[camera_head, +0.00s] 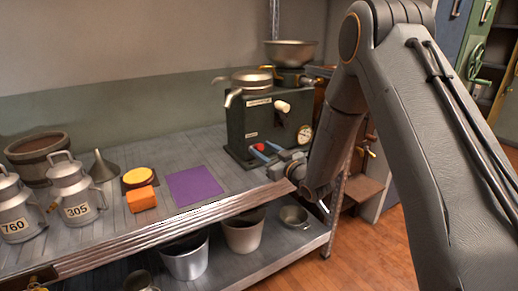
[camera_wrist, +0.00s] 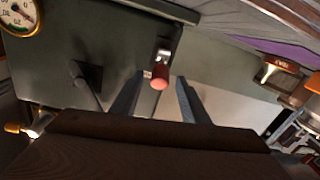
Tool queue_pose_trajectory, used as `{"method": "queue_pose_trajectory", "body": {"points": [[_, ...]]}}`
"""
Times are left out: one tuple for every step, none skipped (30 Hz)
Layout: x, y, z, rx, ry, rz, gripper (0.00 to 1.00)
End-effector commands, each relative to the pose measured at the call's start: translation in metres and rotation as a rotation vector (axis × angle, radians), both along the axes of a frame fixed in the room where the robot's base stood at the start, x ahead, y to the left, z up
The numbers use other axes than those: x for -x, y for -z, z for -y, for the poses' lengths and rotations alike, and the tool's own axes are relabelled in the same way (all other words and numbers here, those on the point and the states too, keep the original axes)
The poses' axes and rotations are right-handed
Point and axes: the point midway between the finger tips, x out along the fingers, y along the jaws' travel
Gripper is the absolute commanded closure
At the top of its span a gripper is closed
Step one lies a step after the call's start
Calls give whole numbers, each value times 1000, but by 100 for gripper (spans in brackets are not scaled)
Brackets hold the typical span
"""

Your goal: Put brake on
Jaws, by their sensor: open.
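A dark green machine (camera_head: 262,122) stands at the back right of the counter. A red-tipped knob (camera_head: 259,148) on a pale metal mount sticks out low on its front face; it also shows in the wrist view (camera_wrist: 160,77). No label on it reads as the brake. My gripper (camera_head: 264,153) is in front of the machine, with its two grey-blue fingers pointing at the face. In the wrist view the fingers (camera_wrist: 160,84) are apart, one on each side of the red knob. Whether they touch it I cannot tell. The gripper is open.
A white knob (camera_head: 283,107) and a round gauge (camera_head: 305,134) are on the machine's face. A dark rod (camera_wrist: 88,88) sticks out beside the fingers. A purple mat (camera_head: 194,186), an orange block (camera_head: 142,199) and milk cans (camera_head: 76,190) stand farther left.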

Motion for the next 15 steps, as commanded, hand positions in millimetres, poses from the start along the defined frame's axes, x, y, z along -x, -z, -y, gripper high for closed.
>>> {"method": "queue_pose_trajectory", "body": {"points": [[-6, 0, -6, -1, -1, 1, 59], [-9, 0, -8, -1, -1, 1, 59], [-13, 0, -11, 0, -1, 0, 59], [-15, 0, -12, 0, -1, 0, 59], [-17, 0, -14, 0, -1, 0, 59], [-20, 0, -16, 0, -1, 1, 59], [-21, 0, -17, 0, -1, 1, 59], [-23, 0, -18, 0, 0, 0, 59], [-24, 0, -18, 1, 0, -1, 59], [-24, 0, -19, 1, 0, -1, 59], [-25, 1, -19, 1, 0, -1, 59], [-25, 1, -19, 1, 0, -1, 59], [-25, 1, -19, 1, 0, -2, 59], [-25, 1, -19, 1, 0, -2, 59], [-25, 1, -19, 1, 0, -1, 59]]}}
